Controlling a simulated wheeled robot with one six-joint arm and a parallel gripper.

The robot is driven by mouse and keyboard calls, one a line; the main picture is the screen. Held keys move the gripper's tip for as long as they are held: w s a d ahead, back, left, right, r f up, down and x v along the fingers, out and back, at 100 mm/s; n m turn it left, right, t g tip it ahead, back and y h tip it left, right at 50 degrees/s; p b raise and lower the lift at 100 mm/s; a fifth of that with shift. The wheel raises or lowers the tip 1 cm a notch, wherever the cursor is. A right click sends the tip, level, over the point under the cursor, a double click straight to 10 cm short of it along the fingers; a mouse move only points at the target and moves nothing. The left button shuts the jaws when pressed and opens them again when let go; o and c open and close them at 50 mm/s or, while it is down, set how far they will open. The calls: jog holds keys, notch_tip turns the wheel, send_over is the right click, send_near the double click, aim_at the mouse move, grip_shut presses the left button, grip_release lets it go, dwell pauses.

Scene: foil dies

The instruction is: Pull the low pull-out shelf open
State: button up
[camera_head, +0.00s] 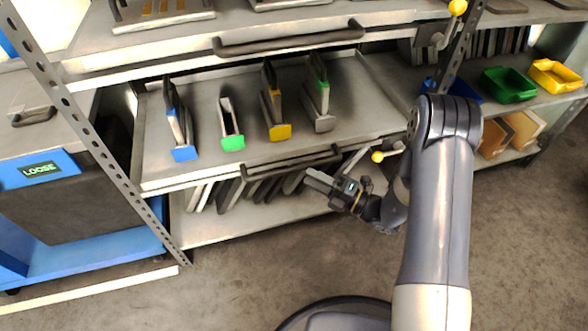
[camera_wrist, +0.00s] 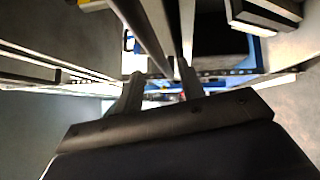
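The low pull-out shelf (camera_head: 200,172) is a grey tray with several foil dies on it. Its front edge looks about level with the rack post at left. A dark bar handle (camera_head: 290,163) runs along that front. My gripper (camera_head: 331,170) is just in front of the handle's right end, fingers spread and pointing toward it. In the wrist view both fingers (camera_wrist: 160,76) are apart, and a dark bar (camera_wrist: 145,35), likely the handle, runs down to the gap between their tips. I cannot tell whether it touches a finger. Nothing is gripped.
A yellow-knobbed latch (camera_head: 378,156) sits right of the handle, close to my arm. Another pull-out shelf with its own handle (camera_head: 290,40) is above. Flat plates (camera_head: 225,193) stand underneath. A blue cart labelled LOOSE (camera_head: 40,172) is at left. The floor (camera_head: 240,275) in front is clear.

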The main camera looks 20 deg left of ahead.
aim_at(294, 167)
jog(key=b+x, duration=0.1)
jog(key=x, duration=0.5)
jog(key=shift+a, duration=0.15)
grip_shut()
dwell(0.4)
